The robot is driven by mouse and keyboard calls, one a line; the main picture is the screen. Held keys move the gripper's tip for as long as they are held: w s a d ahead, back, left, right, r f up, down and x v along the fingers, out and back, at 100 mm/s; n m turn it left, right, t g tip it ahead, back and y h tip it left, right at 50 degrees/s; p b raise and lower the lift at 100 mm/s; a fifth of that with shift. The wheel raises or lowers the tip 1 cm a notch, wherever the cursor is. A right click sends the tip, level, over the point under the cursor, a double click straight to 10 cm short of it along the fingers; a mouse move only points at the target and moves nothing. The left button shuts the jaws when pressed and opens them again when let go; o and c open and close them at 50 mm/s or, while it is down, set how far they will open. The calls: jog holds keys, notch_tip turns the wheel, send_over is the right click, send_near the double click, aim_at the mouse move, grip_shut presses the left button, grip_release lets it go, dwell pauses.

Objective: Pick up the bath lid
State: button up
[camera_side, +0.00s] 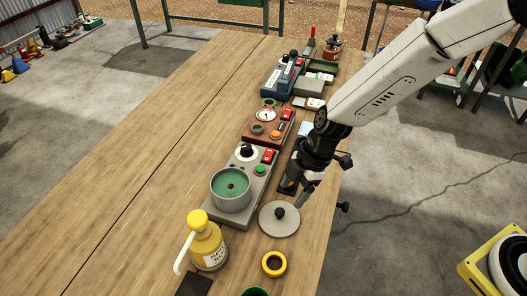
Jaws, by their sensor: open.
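The bath lid (271,223) is a round grey disc with a black knob (279,213) in its middle. It lies flat near the table's right edge, just right of the bath. The bath (231,190) is a round grey pot with green liquid inside, set on a grey control unit, and it is uncovered. My gripper (296,194) is open, pointing down just above and behind the lid's far right side. It looks apart from the knob. The gap between the fingertips is small in the view and partly hidden by the arm.
A yellow pump bottle (207,244) stands left of the lid, with a yellow tape roll (274,264) in front. A red-brown instrument (268,128) and a blue-grey instrument (283,80) stand farther back. The left half of the wooden table (150,140) is clear.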

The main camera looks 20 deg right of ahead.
aim_at(280, 211)
jog(key=shift+a+f, duration=0.25)
jog(key=shift+f, duration=0.45)
jog(key=shift+f, duration=0.1)
jog(key=shift+x, duration=2.5)
jog(key=shift+a, duration=0.1)
grip_shut()
